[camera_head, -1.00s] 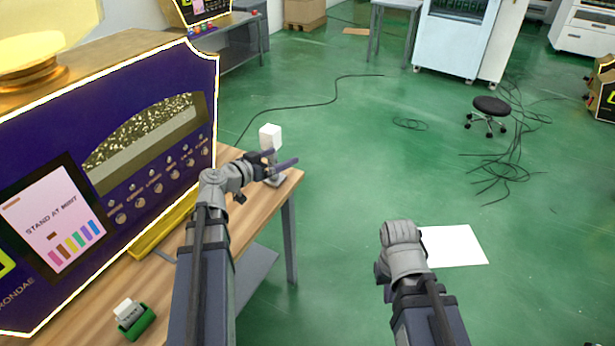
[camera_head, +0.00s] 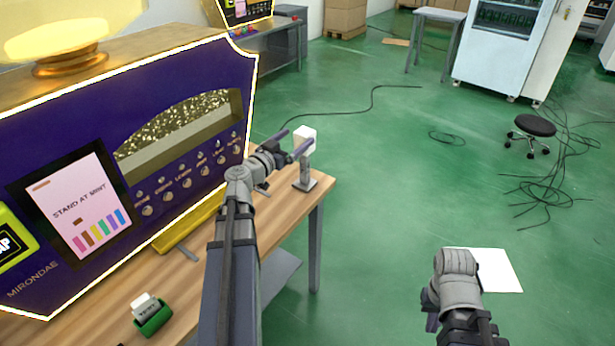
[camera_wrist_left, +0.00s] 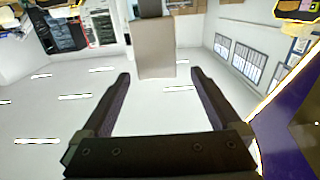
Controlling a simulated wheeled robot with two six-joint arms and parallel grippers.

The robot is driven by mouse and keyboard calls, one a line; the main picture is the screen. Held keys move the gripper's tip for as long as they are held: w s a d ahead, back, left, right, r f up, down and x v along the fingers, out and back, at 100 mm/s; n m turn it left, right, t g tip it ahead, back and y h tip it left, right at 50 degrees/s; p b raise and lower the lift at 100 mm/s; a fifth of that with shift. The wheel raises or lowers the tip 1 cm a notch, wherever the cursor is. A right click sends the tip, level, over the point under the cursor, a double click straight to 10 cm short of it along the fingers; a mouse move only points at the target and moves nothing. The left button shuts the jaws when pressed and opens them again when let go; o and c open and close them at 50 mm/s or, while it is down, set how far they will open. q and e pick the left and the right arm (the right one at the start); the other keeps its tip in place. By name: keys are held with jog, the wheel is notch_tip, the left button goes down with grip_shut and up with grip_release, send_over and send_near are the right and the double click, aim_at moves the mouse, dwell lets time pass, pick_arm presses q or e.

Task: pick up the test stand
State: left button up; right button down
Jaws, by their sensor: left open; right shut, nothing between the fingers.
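I take the test stand (camera_head: 305,184) to be the grey post with a white block on top, standing upright at the right end of the wooden table. My left gripper (camera_head: 290,143) is open, its fingers pointing at the white block, with one finger crossing in front of it. In the left wrist view, which looks upside down, the block (camera_wrist_left: 154,50) lies centred just beyond the open fingertips (camera_wrist_left: 158,76), its dark post above it in the picture. I cannot tell whether the fingers touch it. My right gripper (camera_head: 431,312) hangs over the floor, shut and empty, partly hidden by its wrist.
The purple perfume machine (camera_head: 90,120) stands on the table (camera_head: 225,262) left of my left arm. A small green holder with a white piece (camera_head: 152,318) sits near the table's front. A stool (camera_head: 532,126), cables and a white sheet (camera_head: 497,270) lie beyond on open green floor.

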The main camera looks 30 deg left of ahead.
aim_at(311, 130)
pick_arm(q)
jog(key=shift+w+d+f+b, duration=0.15)
jog(key=shift+w, duration=1.15)
jog(key=shift+w+d+f+b, duration=0.1)
jog(key=shift+w+d, duration=0.05)
jog(key=shift+w, duration=1.15)
jog(key=shift+w+d+f+b, duration=0.15)
jog(key=shift+w, duration=1.15)
grip_shut()
